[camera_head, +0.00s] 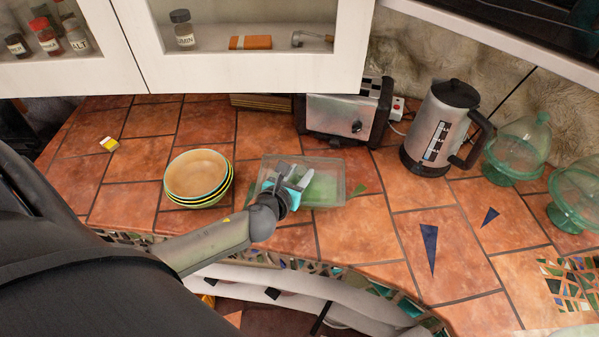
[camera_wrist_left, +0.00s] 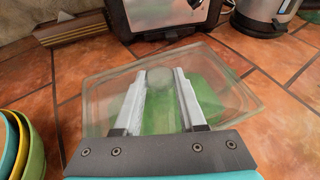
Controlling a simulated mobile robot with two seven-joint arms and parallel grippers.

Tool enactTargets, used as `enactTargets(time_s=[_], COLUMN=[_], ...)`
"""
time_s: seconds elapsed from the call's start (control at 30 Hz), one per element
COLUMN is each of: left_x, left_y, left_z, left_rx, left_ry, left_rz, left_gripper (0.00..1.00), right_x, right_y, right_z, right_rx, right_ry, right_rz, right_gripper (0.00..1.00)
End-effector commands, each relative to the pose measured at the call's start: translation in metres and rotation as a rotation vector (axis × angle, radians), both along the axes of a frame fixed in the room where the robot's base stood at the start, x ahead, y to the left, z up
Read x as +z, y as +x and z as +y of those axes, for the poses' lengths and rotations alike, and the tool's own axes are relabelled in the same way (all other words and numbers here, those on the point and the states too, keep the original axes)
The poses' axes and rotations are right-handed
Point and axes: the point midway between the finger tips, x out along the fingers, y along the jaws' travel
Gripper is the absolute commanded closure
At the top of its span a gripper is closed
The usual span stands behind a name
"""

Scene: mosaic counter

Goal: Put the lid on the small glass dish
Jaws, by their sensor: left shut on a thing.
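A clear rectangular glass lid (camera_wrist_left: 100,98) with a round knob (camera_wrist_left: 158,76) lies in front of my left gripper (camera_wrist_left: 158,88) in the left wrist view. My left gripper's fingers are shut on the lid's knob. In the head view my left gripper (camera_head: 294,179) is over the small glass dish (camera_head: 323,191), which looks rectangular and greenish. The lid and dish overlap in both views, and I cannot tell whether they touch. My right gripper is not in view.
Stacked bowls (camera_head: 197,173) stand left of the dish. A toaster (camera_head: 342,115) is behind it, and a kettle (camera_head: 436,125) is behind right. Green glass domed stands (camera_head: 518,150) are at the far right. The front right counter is clear.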

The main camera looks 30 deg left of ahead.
Motion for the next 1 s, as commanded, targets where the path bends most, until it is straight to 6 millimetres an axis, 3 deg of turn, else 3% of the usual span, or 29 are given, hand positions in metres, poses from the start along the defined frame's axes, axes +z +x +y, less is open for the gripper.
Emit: enactTargets(time_s=[0.43,0.47,0.73,0.93,1.0], left_x=[-0.0010,-0.0010,-0.0015,-0.0019,-0.0031], left_y=[0.0008,0.0008,0.0003,0.0000,-0.0007], left_z=[0.0002,0.0002,0.0003,0.0003,0.0003], left_rx=[0.000,0.000,0.000,0.000,0.000], left_ry=[0.000,0.000,0.000,0.000,0.000], left_rz=[-0.002,-0.002,-0.001,0.000,0.003], left_gripper=[1.00,0.58,0.28,0.25,0.17], right_x=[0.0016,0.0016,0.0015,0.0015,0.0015], right_y=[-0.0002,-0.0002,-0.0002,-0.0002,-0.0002], right_z=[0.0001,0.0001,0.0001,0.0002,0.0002], right_rx=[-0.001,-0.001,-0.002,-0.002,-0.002], right_ry=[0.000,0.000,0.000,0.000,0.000], right_rz=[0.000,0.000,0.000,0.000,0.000], right_gripper=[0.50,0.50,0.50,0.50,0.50])
